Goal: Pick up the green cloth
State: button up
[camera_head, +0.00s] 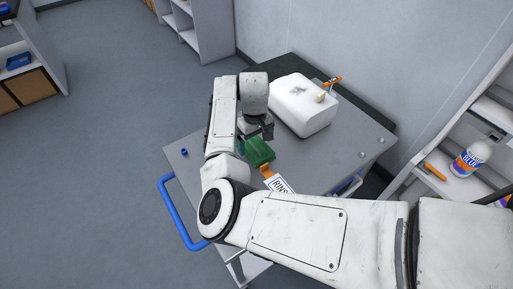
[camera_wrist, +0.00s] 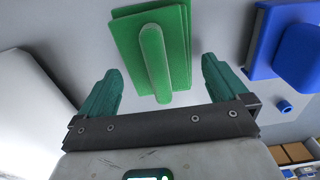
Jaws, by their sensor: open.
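The green cloth (camera_head: 260,151) lies on the grey table top, just below my gripper in the head view. In the wrist view the cloth (camera_wrist: 176,42) looks like flat green layers with a raised rounded ridge running between my fingers. My gripper (camera_wrist: 160,70) is open, with one teal finger on each side of the ridge and a gap on both sides. Nothing is held. In the head view my gripper (camera_head: 265,132) is over the cloth's far edge, and my arm hides part of the table around it.
A small blue cap (camera_head: 184,152) sits at the left. A shelf with a blue-labelled bottle (camera_head: 472,159) is at right.

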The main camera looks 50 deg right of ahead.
jog(key=shift+f, duration=0.55)
jog(key=c, duration=0.9)
jog(key=shift+o, duration=0.2)
jog(key=shift+r, duration=0.2)
jog(key=shift+r, duration=0.7)
jog(key=s+r, duration=0.1)
jog(key=r, duration=0.1)
jog(key=s+a+r, duration=0.1)
jog(key=s+r, duration=0.2)
jog(key=r, duration=0.2)
jog(key=shift+s+a, duration=0.2)
jog(key=shift+s, duration=0.1)
jog(key=s+a+r, duration=0.2)
jog(key=s+r, duration=0.2)
jog(key=s, duration=0.4)
jog(key=shift+s+a+r+p, duration=0.15)
jog(key=shift+s+a+p, duration=0.15)
jog(key=shift+s+a, duration=0.1)
